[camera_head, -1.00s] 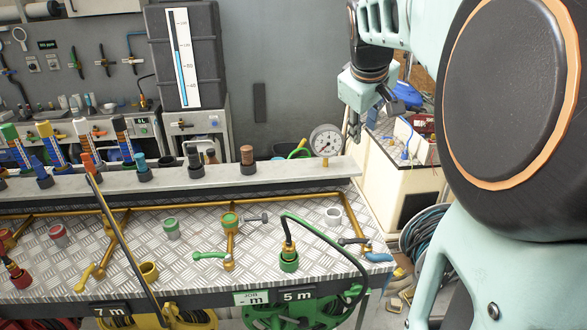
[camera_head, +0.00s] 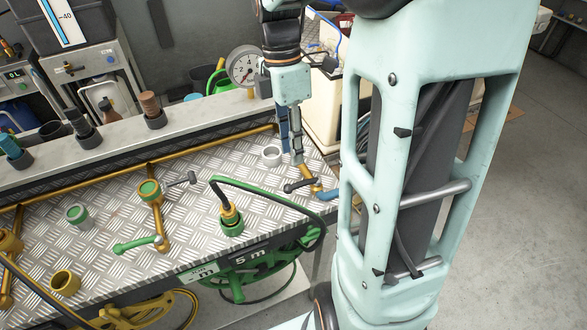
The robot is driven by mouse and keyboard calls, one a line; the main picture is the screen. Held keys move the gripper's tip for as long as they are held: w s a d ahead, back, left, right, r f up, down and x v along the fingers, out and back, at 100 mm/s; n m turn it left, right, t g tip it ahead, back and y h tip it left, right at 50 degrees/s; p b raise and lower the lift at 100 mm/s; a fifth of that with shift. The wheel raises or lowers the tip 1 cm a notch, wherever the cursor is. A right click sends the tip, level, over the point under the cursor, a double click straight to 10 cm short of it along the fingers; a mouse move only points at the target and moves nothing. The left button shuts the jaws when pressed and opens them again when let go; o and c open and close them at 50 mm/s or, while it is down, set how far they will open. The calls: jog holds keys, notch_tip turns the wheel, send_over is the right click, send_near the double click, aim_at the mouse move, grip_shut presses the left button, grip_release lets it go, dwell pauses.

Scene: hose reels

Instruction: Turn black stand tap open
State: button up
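A tap with a black lever handle (camera_head: 299,185) sits near the right end of the diamond-plate bench, on a short brass pipe. The lever lies crosswise to the pipe, its left end lower in the picture. A blue lever (camera_head: 328,195) is just right of it. My gripper (camera_head: 292,157) points down over the bench, with its fingertips a little above and behind the black lever, apparently apart from it. The fingers overlap in this view, so their opening is unclear. I see nothing held.
A white-grey ring socket (camera_head: 271,155) stands close left of my fingers. A pressure gauge (camera_head: 243,67) stands behind. A tap with a grey lever (camera_head: 180,179) and a green lever (camera_head: 135,244) stands left.

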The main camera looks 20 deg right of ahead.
aim_at(295, 184)
jog(key=f, duration=0.2)
jog(key=s+f, duration=0.1)
jog(key=f, duration=0.5)
jog(key=shift+s+f, duration=0.15)
jog(key=shift+s, duration=0.1)
grip_shut()
